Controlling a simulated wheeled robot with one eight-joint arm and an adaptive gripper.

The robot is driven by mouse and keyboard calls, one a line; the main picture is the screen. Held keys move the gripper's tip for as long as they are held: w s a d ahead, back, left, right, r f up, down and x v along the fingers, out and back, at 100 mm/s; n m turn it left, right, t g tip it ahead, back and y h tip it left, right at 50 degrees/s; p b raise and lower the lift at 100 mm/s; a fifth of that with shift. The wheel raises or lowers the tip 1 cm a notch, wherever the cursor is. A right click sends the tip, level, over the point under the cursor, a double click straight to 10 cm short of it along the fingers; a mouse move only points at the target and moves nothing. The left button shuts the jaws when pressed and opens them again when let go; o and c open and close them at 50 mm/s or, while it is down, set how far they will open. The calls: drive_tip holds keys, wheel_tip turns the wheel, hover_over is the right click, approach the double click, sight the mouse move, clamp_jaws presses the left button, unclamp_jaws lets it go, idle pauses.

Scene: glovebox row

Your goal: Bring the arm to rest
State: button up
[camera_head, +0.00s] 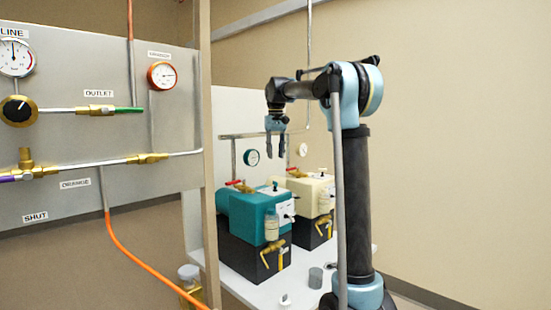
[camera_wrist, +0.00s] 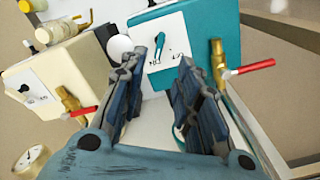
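My arm stands at the right in the head view, bent over at the top, with my gripper (camera_head: 275,150) hanging fingers-down. In that view it is above and behind the teal pump box (camera_head: 262,208) and near the cream pump box (camera_head: 312,190). In the wrist view my gripper (camera_wrist: 158,72) shows two dark fingers clearly apart, with nothing between them. Past the fingers are the teal box (camera_wrist: 197,22) at the upper right and the cream box (camera_wrist: 70,62) at the left. The fingers appear to touch neither box.
Red-handled brass valves (camera_wrist: 222,65) stick out beside the boxes. The pumps stand on a white bench (camera_head: 258,290) with a grey cup (camera_head: 315,277). A gauge panel (camera_head: 75,125) and a beige post (camera_head: 207,150) stand at the left. Open wall lies right of my arm.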

idle(0.5)
drive_tip(key=s+d+f, duration=0.4)
drive_tip(key=s, duration=0.4)
drive_tip(key=s+d+f+m+t, duration=0.1)
drive_tip(key=s+d+f, duration=0.3)
drive_tip(key=s, duration=0.4)
drive_tip(key=s+d+f, duration=0.4)
drive_tip(key=s, duration=0.4)
drive_tip(key=s+d+f, duration=0.2)
drive_tip(key=s+f, duration=0.7)
drive_tip(key=f, duration=0.2)
drive_tip(key=s+d+f+m+t, duration=0.1)
drive_tip(key=s+d+f, duration=0.1)
drive_tip(key=s+f, duration=0.8)
drive_tip(key=shift+d+f+m, duration=0.3)
drive_tip(key=shift+d+f, duration=0.1)
drive_tip(key=shift+w, duration=0.1)
drive_tip(key=shift+w+f, duration=0.2)
drive_tip(key=shift+w, duration=0.15)
